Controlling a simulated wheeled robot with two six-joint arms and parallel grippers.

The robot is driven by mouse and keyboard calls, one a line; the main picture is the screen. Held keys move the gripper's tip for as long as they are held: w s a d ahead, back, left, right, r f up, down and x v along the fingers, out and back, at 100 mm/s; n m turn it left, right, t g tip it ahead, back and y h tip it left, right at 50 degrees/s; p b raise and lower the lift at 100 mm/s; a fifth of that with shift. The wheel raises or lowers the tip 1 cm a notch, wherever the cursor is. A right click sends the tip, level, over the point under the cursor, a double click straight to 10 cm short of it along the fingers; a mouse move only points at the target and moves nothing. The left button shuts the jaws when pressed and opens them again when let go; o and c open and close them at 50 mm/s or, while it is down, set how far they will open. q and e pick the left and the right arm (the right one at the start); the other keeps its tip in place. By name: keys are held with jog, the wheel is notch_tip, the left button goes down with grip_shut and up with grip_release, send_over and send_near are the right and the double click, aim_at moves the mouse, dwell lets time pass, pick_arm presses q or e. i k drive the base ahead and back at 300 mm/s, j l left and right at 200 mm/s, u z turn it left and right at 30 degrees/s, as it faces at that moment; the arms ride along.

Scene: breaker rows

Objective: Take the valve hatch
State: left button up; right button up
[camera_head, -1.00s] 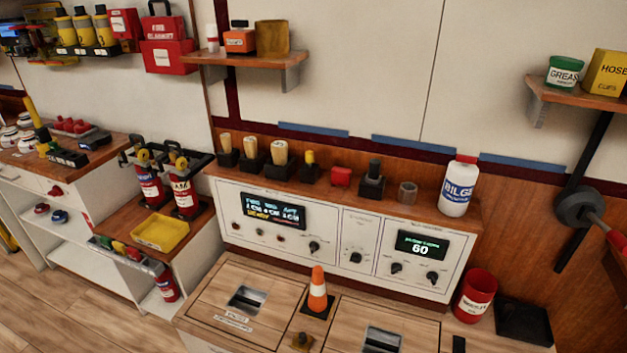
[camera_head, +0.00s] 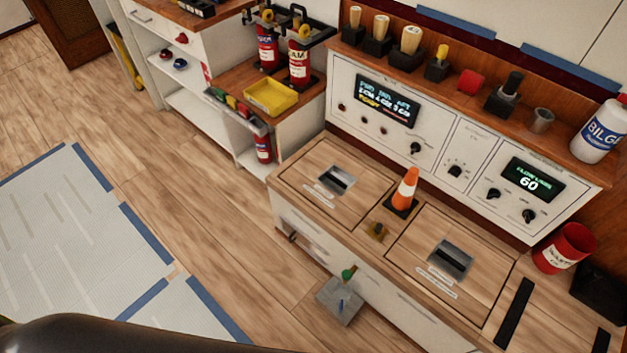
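Two square wooden hatches lie flush in the low counter in the head view. The left hatch (camera_head: 306,182) and the right hatch (camera_head: 482,272) each have a recessed metal handle and a small label. The labels are too small to read, so I cannot tell which is the valve hatch. Both hatches look closed. Neither of my grippers is in view. A dark rounded shape at the bottom left edge may be part of my own body.
An orange-and-white cone (camera_head: 406,192) and a small brass fitting (camera_head: 377,232) stand between the hatches. A red bin (camera_head: 565,248) is at the right. A control panel (camera_head: 440,140) rises behind. Floor is clear at left, with a taped mat (camera_head: 85,240).

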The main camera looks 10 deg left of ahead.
aim_at(345, 187)
jog(key=i+j+z, duration=0.1)
jog(key=i+j, duration=0.25)
jog(key=j, duration=0.15)
jog(key=i+j, duration=0.4)
jog(key=j+z, duration=0.05)
jog(key=j, duration=0.05)
